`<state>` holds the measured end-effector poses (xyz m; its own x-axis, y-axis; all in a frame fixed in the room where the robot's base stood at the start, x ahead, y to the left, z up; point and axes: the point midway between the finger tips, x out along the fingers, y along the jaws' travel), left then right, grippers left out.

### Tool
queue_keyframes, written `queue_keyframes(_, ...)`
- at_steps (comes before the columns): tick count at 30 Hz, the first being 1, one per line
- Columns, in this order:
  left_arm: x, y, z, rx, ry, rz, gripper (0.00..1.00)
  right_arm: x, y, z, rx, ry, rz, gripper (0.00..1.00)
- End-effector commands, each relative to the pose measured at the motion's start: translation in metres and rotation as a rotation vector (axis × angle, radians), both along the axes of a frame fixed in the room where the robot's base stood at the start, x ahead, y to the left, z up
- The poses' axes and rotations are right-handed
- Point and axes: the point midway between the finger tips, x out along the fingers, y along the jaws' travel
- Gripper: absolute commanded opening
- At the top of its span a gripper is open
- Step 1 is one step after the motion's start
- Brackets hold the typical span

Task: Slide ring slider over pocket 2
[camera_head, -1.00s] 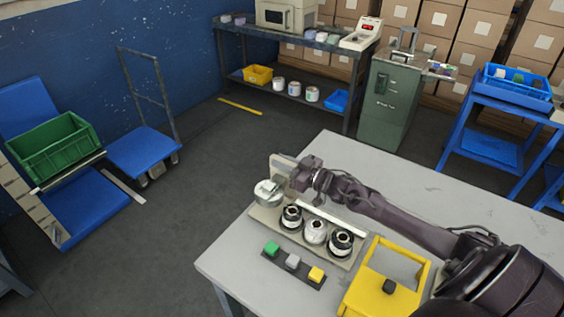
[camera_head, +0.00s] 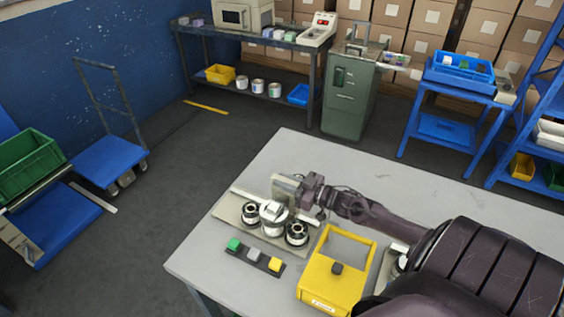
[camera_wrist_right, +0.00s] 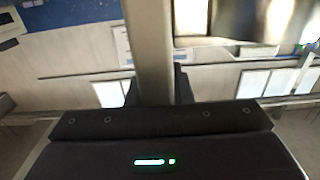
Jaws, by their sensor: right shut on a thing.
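The ring slider (camera_head: 272,211), a silvery ring with an upright beige plate (camera_head: 284,188), is on the rail of the beige base plate (camera_head: 228,210). The ring appears over the middle of three round pockets; exact centring is unclear. Black-and-white rolls sit in the left pocket (camera_head: 250,213) and the right pocket (camera_head: 296,233). My right gripper (camera_head: 298,188) is shut on the slider's upright plate. In the right wrist view, that plate (camera_wrist_right: 150,50) stands between the fingers, with shiny metal (camera_wrist_right: 245,20) beside it. My left gripper is not in view.
In front of the base plate, a dark strip (camera_head: 264,262) carries green, grey and yellow blocks. A yellow box frame (camera_head: 325,288) with a black knob stands to the right, near my right arm. The table (camera_head: 290,150) is clear behind the base plate.

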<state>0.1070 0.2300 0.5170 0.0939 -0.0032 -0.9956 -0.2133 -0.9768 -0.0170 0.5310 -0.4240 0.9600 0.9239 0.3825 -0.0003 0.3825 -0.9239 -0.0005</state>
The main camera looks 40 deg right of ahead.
Motion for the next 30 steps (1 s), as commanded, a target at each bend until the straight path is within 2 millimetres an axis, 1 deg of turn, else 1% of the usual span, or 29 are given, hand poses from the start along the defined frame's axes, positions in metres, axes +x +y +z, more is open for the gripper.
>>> queue_keyframes(6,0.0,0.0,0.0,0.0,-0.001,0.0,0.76,0.0,0.0,0.0,0.002,-0.002,0.001,0.0)
queue_keyframes(7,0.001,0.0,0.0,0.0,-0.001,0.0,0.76,0.0,0.0,0.0,0.002,-0.001,0.0,0.24)
queue_keyframes(11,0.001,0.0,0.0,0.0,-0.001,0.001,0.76,0.0,0.0,0.0,0.002,-0.001,0.0,0.41)
queue_keyframes(19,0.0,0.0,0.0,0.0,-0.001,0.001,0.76,0.001,0.0,0.001,0.001,-0.002,0.0,0.42)
queue_keyframes(22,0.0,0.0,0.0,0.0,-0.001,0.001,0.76,0.0,0.0,0.005,0.0,-0.002,0.0,0.42)
queue_keyframes(26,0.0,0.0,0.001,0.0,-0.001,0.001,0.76,0.0,0.0,0.023,-0.002,-0.004,0.001,0.42)
queue_keyframes(30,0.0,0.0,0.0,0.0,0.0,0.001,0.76,0.0,0.0,0.054,-0.003,-0.004,0.003,0.42)
